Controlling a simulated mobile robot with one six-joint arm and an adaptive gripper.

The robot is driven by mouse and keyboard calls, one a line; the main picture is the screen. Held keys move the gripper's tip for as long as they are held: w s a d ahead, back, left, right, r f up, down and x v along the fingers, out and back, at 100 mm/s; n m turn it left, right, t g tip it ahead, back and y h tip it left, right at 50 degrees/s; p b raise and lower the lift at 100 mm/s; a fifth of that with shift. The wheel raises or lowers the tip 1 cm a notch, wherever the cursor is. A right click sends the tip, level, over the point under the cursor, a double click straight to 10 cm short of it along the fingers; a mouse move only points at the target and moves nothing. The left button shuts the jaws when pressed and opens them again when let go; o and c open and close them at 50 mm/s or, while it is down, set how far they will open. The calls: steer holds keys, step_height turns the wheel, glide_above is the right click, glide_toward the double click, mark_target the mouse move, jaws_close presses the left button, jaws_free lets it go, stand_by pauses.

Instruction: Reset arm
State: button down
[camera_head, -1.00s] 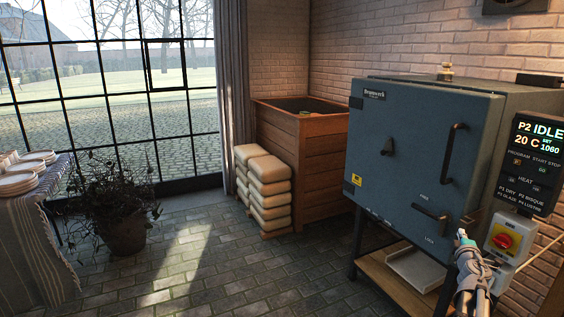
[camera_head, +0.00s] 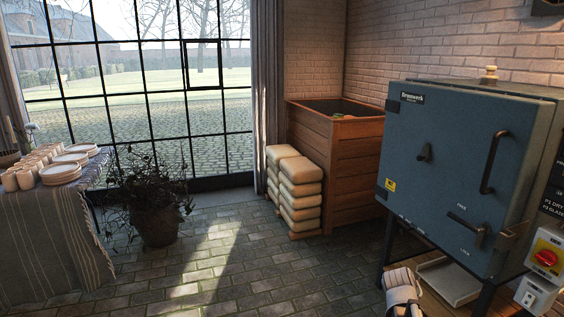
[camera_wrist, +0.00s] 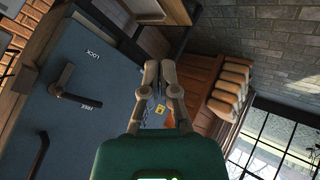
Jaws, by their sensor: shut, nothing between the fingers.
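My gripper (camera_wrist: 160,68) shows in the wrist view with its two fingers together and nothing between them. Part of my arm shows at the bottom edge of the head view, in front of the kiln's stand. The blue-grey kiln (camera_head: 450,170) stands at the right with its door closed. Its door and lock handle also show at the left of the wrist view (camera_wrist: 95,95), tilted. My gripper appears apart from the kiln door, with open space around the fingers.
A red and yellow switch box (camera_head: 546,257) is beside the kiln. A wooden bin (camera_head: 345,170) and stacked pale bags (camera_head: 297,200) stand left of it. A potted plant (camera_head: 157,222) and a cloth-covered table (camera_head: 50,235) with dishes are farther left. Paved floor between is clear.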

steer(key=s+a+f+g+y, duration=0.2)
steer(key=s+a, duration=0.2)
steer(key=a, duration=0.4)
steer(key=s+a+f+n+g+y, duration=0.1)
steer(key=s+a+g+y, duration=0.15)
steer(key=a, duration=0.45)
steer(key=s+a+f+g+y, duration=0.1)
steer(key=s+a+f+y, duration=0.1)
steer(key=s+a, duration=0.45)
step_height(320, 180, up, 22)
steer(key=w+a+p, duration=0.1)
steer(key=w+p, duration=0.1)
steer(key=p, duration=1.9)
steer(key=shift+f+p, duration=0.2)
steer(key=shift+p, duration=0.2)
